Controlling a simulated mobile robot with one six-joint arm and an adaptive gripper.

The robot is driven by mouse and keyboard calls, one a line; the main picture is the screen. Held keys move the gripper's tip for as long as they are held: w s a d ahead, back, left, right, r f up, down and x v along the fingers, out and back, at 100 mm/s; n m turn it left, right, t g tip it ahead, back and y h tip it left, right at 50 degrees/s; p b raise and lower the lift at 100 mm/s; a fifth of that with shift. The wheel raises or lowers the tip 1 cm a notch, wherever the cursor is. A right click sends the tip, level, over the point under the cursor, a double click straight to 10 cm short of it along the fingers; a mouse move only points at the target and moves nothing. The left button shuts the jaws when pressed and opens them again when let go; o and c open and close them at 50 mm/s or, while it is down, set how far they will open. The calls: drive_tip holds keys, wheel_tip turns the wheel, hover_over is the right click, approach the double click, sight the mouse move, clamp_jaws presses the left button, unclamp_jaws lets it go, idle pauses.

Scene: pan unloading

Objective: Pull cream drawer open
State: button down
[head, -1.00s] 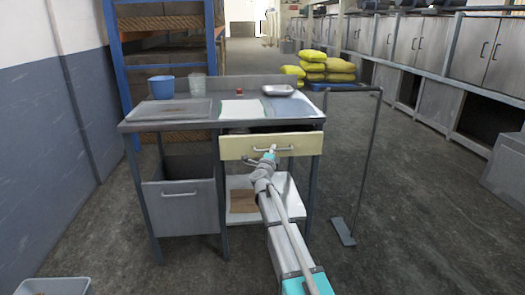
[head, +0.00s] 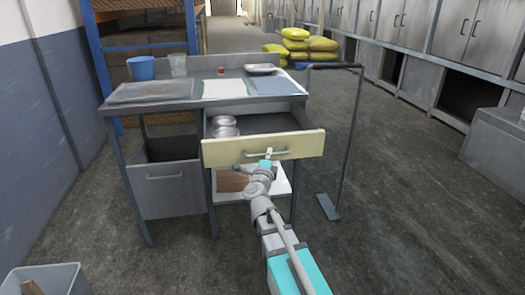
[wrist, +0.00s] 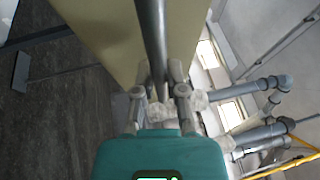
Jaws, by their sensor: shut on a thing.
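The cream drawer (head: 300,146) is pulled out from under the grey workbench. Its open inside shows several round metal tins or pans (head: 225,126) at the left and a bare dark floor at the right. The bar handle (head: 267,153) is on the drawer's front. My gripper (head: 268,156) is at the handle, shut on it. In the wrist view the handle bar (wrist: 152,45) runs down between the two fingers (wrist: 160,95), with the cream front behind it.
On the bench top (head: 195,95) are a blue bucket (head: 141,68), a clear container (head: 178,66) and a metal tray (head: 262,69). A grey drawer (head: 167,190) hangs at the left. A thin metal stand (head: 350,130) is at the right. A bin (head: 45,282) is at the front left.

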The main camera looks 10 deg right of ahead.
drive_tip(key=shift+s+a, duration=0.1)
drive_tip(key=shift+s, duration=0.05)
drive_tip(key=c, duration=0.7)
unclamp_jaws()
